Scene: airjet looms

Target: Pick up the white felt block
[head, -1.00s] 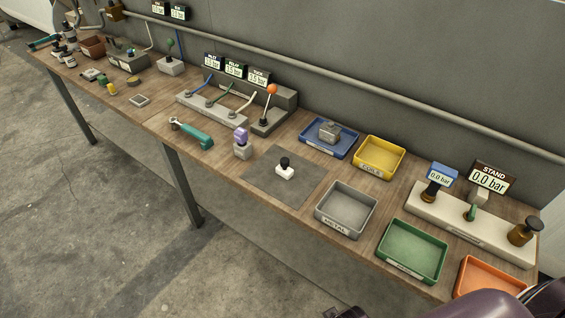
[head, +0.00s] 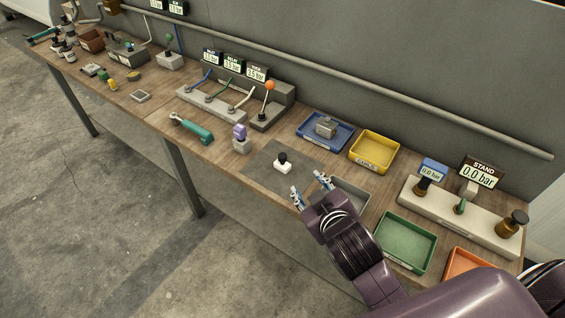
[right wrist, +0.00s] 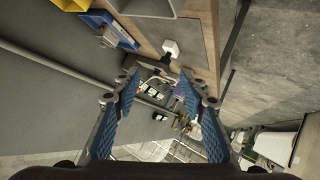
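The white felt block (head: 283,168) has a black knob on top and stands upright on a grey mat (head: 260,176) on the workbench. In the right wrist view a small white block (right wrist: 171,48) shows above and between the fingertips, apart from them. My right gripper (head: 310,186) is open and empty, just in front of the block and to its right, near the mat's edge. Its two blue fingers show spread apart in the right wrist view (right wrist: 158,78). My left gripper is not in view.
A grey metal tray (head: 352,190) is partly hidden behind my right gripper. Blue (head: 303,136), yellow (head: 375,165) and green (head: 404,256) trays stand nearby. A lavender-topped block (head: 241,143) and teal tool (head: 196,132) lie to the left.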

